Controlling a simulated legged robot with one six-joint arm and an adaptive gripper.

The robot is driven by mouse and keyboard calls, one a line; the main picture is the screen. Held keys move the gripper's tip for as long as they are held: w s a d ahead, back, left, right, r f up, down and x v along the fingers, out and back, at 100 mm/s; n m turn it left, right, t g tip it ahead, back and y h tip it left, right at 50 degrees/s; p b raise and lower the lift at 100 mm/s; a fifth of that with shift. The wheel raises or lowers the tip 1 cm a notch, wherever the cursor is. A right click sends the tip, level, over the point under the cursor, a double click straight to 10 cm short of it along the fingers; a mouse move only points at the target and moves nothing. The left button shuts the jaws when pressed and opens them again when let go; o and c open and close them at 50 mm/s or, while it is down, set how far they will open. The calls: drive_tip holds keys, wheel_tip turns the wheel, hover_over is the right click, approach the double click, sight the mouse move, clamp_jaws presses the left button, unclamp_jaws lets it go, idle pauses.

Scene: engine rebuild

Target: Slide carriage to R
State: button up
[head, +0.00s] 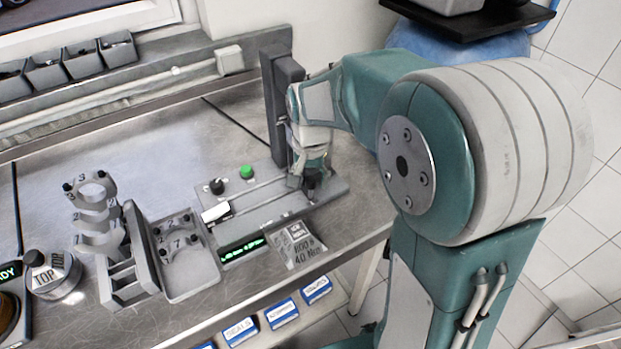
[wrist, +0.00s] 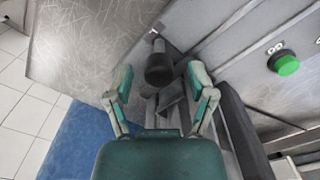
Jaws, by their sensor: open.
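The carriage seems to be the dark part at the right end of the grey railed fixture (head: 258,205); my gripper (head: 310,165) covers most of it in the head view. A black knob (head: 312,179) shows just below my gripper there. In the wrist view a dark rounded knob (wrist: 159,69) stands between and slightly beyond the open fingertips of my gripper (wrist: 160,80). The fingers appear apart from it on both sides. An R mark cannot be read in either view.
A tall dark grey column (head: 278,110) stands behind the fixture, close to my arm. A green button (head: 246,171) and black dial (head: 216,186) sit at its left; the button also shows in the wrist view (wrist: 287,65). A tray of caps (head: 190,285) lies left. The bench edge is near.

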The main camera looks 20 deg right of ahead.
drive_tip(key=shift+f, duration=0.25)
drive_tip(key=shift+a, duration=0.1)
drive_tip(key=shift+c, duration=0.4)
clamp_jaws()
drive_tip(key=shift+s, duration=0.1)
drive_tip(key=shift+s+a, duration=0.3)
drive_tip(key=shift+a, duration=0.8)
drive_tip(key=shift+s+a, duration=0.25)
drive_tip(key=shift+a, duration=0.8)
drive_tip(key=shift+s+a, duration=0.3)
drive_tip(key=shift+a, duration=0.8)
drive_tip(key=shift+o, duration=0.4)
unclamp_jaws()
